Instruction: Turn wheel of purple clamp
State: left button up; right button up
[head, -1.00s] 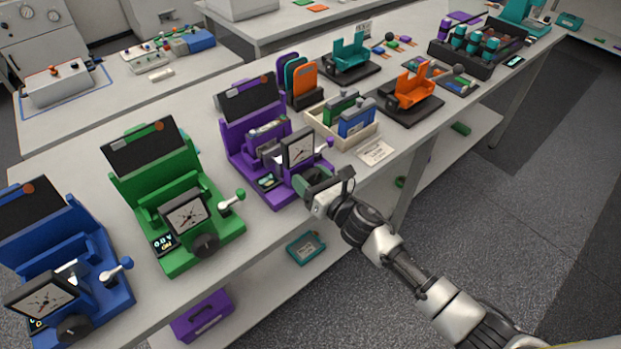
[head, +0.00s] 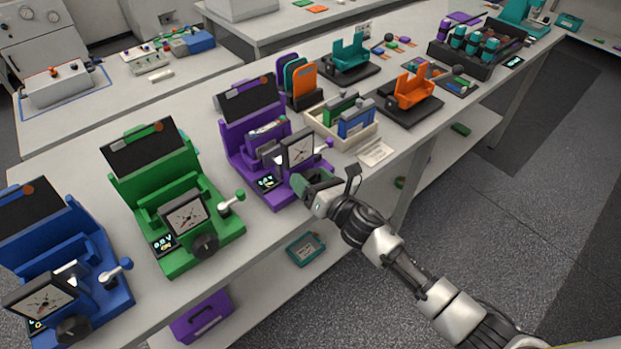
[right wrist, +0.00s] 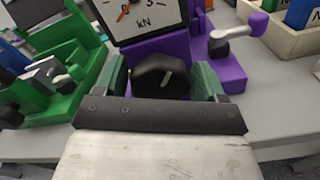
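The purple clamp (head: 238,140) stands on the bench between the green clamp and the wooden tray. Its square dial gauge (head: 299,148) faces the front, and a lever with a purple knob (head: 323,146) is at its right. My right gripper (head: 312,182) is at the clamp's front, below the gauge, and hides the wheel in the head view. In the right wrist view the black wheel (right wrist: 160,78) sits between my two green fingers, right gripper (right wrist: 161,82). The fingers are apart, with narrow gaps seeming to remain beside the wheel. My left gripper is not in view.
A green clamp (head: 150,155) and a blue clamp (head: 100,262) stand to the left. A wooden tray (head: 345,142) with upright cells is close to the right. A small white card (head: 376,153) lies at the bench edge. The aisle floor in front is clear.

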jog(key=shift+o, duration=1)
jog(key=b+v, duration=0.2)
jog(key=v, duration=0.9)
